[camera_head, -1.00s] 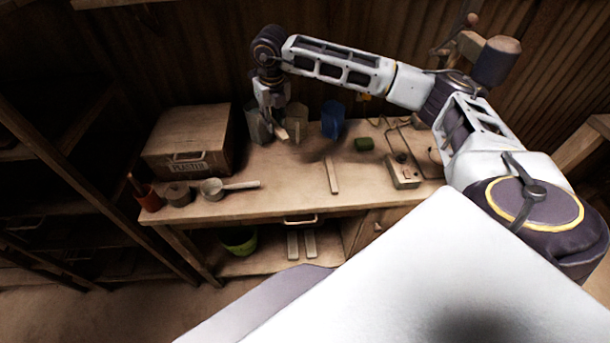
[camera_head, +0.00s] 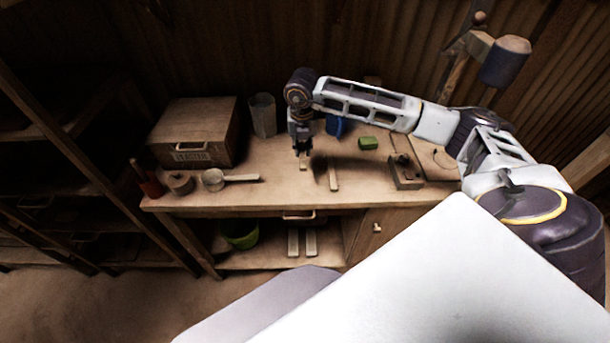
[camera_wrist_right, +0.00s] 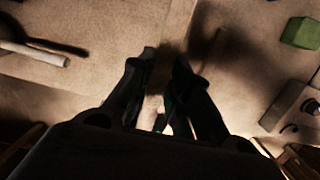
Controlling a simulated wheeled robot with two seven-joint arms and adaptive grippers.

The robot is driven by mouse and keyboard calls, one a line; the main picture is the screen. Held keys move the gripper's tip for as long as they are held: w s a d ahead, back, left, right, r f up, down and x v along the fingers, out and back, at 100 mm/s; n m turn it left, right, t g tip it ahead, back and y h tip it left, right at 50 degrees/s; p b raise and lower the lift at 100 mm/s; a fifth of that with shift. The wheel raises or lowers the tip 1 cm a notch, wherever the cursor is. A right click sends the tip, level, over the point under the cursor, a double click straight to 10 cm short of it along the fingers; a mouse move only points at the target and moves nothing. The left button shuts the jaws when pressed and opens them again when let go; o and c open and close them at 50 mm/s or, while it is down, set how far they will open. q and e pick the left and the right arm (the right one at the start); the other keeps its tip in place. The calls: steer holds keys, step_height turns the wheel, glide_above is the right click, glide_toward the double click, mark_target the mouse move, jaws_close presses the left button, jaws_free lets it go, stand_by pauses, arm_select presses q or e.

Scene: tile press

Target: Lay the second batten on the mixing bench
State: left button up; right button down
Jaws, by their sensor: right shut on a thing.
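My right gripper (camera_head: 302,149) points down over the middle of the mixing bench (camera_head: 265,190), shut on the second batten (camera_head: 303,163). Only a short, pale end of this batten shows below the fingers in the head view. Whether it touches the bench top cannot be told. In the right wrist view a pale strip (camera_wrist_right: 155,107) shows between the dark fingers (camera_wrist_right: 160,90). The first batten (camera_head: 333,175) lies flat on the bench just to the right of the gripper, apart from it. My left gripper is not in view.
A grey beaker (camera_head: 263,115), a blue cup (camera_head: 336,126) and a green block (camera_head: 368,143) are behind. A device (camera_head: 405,172) sits at right. Two pale strips (camera_head: 302,243) lie on the lower shelf.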

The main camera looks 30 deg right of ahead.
steer(key=shift+s+d+f, duration=0.1)
steer(key=shift+f, duration=0.05)
stand_by(0.3)
glide_above(303, 173)
steer(key=shift+s+f+p, duration=0.15)
steer(key=shift+f+p, duration=0.1)
steer(key=shift+f, duration=1.35)
steer(key=shift+s+f+p, duration=0.1)
steer(key=shift+f+p, duration=0.1)
steer(key=shift+f, duration=1.35)
steer(key=shift+f, duration=0.1)
steer(key=shift+f+p, duration=0.3)
steer(key=shift+f, duration=1.45)
steer(key=shift+f, duration=0.15)
